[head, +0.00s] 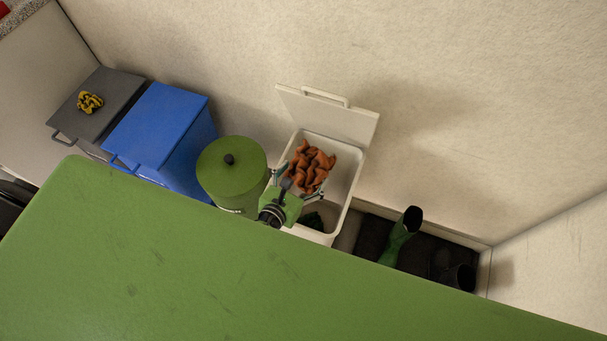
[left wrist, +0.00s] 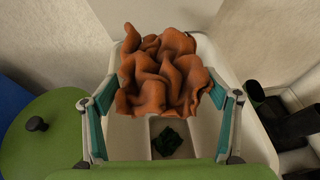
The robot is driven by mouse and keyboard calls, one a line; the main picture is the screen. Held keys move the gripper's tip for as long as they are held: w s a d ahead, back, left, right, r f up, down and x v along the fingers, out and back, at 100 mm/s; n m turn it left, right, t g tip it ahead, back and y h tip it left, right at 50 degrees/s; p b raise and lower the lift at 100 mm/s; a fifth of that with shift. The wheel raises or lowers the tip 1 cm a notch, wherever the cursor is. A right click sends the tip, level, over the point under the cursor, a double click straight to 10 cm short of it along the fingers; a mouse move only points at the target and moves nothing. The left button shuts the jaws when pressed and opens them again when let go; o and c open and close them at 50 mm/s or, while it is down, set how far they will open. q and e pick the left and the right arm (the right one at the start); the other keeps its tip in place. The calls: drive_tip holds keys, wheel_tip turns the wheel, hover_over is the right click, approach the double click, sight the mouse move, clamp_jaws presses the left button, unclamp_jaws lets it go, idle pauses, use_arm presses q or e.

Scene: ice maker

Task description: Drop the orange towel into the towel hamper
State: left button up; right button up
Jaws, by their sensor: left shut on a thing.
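The orange towel (head: 309,168) is crumpled and held over the open white hamper (head: 349,178) in the head view. My left gripper (head: 298,184) is shut on the towel. In the left wrist view the towel (left wrist: 165,70) sits between the two fingers of the left gripper (left wrist: 160,105), above the hamper's opening. The hamper's lid (head: 330,118) stands open against the wall. A dark green cloth (left wrist: 169,142) lies inside the hamper, below the towel. My right gripper is not in view.
A green round bin (head: 230,170) stands close left of the hamper. Further left are a blue bin (head: 160,125) and a grey bin (head: 105,105) with a yellow-black cloth (head: 90,102) on it. Green boots (head: 400,238) and dark boots (head: 455,273) stand to the right.

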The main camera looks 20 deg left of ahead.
use_arm(q)
drive_tip(key=o, duration=1.1)
drive_tip(key=v, duration=1.2)
